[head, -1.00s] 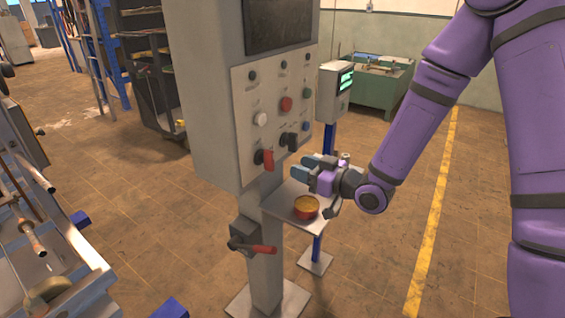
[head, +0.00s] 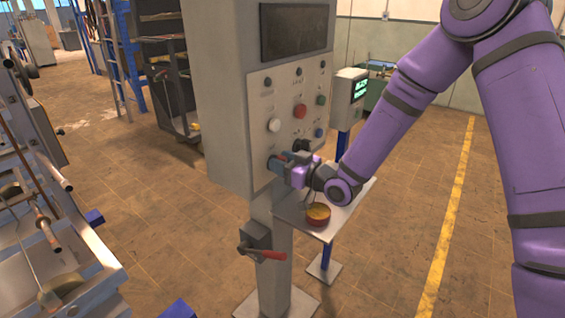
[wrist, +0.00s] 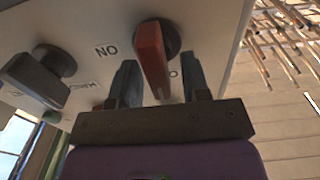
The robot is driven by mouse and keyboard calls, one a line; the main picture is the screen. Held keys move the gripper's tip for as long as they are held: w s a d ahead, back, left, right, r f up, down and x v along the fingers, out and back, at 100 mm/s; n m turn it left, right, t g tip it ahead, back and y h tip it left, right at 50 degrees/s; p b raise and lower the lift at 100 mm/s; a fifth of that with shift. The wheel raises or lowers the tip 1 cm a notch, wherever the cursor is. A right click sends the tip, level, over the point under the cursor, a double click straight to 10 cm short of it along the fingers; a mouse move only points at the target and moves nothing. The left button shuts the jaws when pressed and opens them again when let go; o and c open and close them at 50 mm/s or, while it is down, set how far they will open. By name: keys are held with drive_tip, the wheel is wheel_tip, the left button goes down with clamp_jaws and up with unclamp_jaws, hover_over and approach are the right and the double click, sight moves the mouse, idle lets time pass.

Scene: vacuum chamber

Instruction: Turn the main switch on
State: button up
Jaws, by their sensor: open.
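A red rotary switch handle (wrist: 152,58) on a dark round base sticks out of the grey panel (head: 290,95). In the wrist view, labels lie on both sides of it, one reading like "ON" upside down. My gripper (head: 280,163) is at the lower left of the panel in the head view. In the wrist view, its two fingers (wrist: 160,85) are open, one on each side of the red handle, with visible gaps. In the head view, my gripper mostly hides the red handle.
A black rotary switch (wrist: 40,75) is beside the red one. Buttons, including a red one (head: 300,111), sit above. A red-handled lever (head: 265,254) is on the post below. A small shelf (head: 345,208) holds a round orange-topped container (head: 317,214).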

drive_tip(key=c, duration=0.7)
drive_tip(key=m, duration=0.4)
drive_tip(key=shift+w+d+f+m, duration=0.1)
drive_tip(key=shift+w+d+m, duration=0.15)
drive_tip(key=shift+w+m, duration=0.05)
drive_tip(key=m, duration=0.4)
drive_tip(key=f+m, duration=0.1)
drive_tip(key=m, duration=0.8)
drive_tip(key=shift+w+d+f, duration=0.2)
drive_tip(key=shift+w+d, duration=0.05)
drive_tip(key=shift+w, duration=0.1)
drive_tip(key=shift+m, duration=0.3)
